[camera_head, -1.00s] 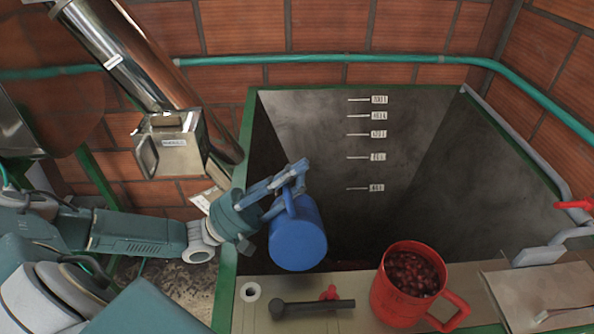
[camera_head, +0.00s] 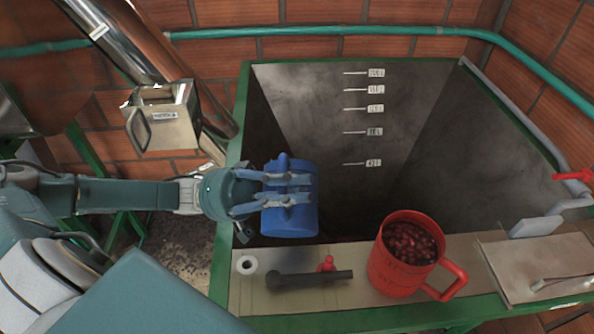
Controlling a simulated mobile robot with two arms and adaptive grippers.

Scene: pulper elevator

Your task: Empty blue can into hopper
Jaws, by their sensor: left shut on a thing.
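The blue can (camera_head: 297,222) hangs over the near left part of the hopper (camera_head: 320,90), a deep dark-walled bin with a green rim and level labels on its far wall. My left gripper (camera_head: 300,190) is shut on the blue can, its two fingers across the can's side. The can's opening and contents are hidden from this view. My right gripper is not in view.
A red can (camera_head: 392,270) full of red cherries stands on the near ledge (camera_head: 380,290). A metal chute box (camera_head: 165,130) hangs at the left. A grey pipe with a red valve (camera_head: 572,177) runs along the right.

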